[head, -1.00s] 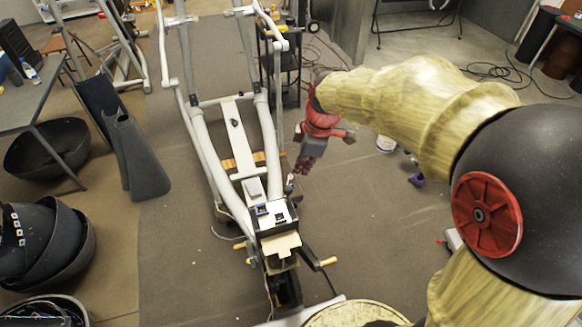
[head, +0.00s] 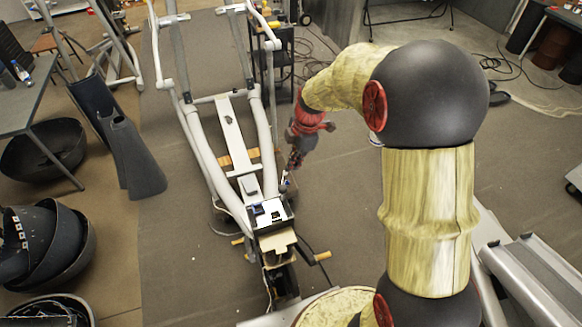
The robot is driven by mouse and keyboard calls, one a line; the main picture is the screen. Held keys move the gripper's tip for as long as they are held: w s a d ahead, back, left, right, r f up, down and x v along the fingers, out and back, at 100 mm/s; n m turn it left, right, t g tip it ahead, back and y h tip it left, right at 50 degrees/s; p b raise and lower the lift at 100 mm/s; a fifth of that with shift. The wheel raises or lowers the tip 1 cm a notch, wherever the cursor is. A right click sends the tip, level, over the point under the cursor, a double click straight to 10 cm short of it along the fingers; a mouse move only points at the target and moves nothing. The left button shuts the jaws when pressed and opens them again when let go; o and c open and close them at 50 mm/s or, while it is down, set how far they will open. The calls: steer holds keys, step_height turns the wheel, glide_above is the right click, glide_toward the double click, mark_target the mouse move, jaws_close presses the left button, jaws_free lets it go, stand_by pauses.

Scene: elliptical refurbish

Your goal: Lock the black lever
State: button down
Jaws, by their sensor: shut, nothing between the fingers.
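The elliptical machine (head: 203,150) stands left of centre, with white tubes and a pale centre rail. My gripper (head: 292,167) hangs from its red wrist just right of the machine's right tube. Its fingers point down and look shut, with nothing seen between them. A small dark and white fitting (head: 285,183) is right below the fingertips, at the machine's right side. I cannot tell if the fingers touch it. I cannot surely make out the black lever; it is too small or hidden by the gripper.
A box-like housing with a white top (head: 270,213) sits at the machine's near end. A yellow-handled crank (head: 321,256) sticks out right of it. Black bins (head: 40,255) and a grey table (head: 27,95) stand at left. The floor right of the machine is mostly clear.

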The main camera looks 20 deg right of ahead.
mark_target(286, 189)
steer(key=f, duration=0.4)
steer(key=w+a+f, duration=0.1)
steer(key=f, duration=0.2)
steer(key=a+f, duration=0.1)
steer(key=f, duration=0.3)
steer(key=shift+w+f, duration=0.15)
steer(key=shift+f, duration=0.2)
step_height(286, 189, down, 3)
steer(key=b, duration=0.3)
steer(key=shift+f+b, duration=0.1)
steer(key=shift+b, duration=0.25)
steer(key=shift+r, duration=0.2)
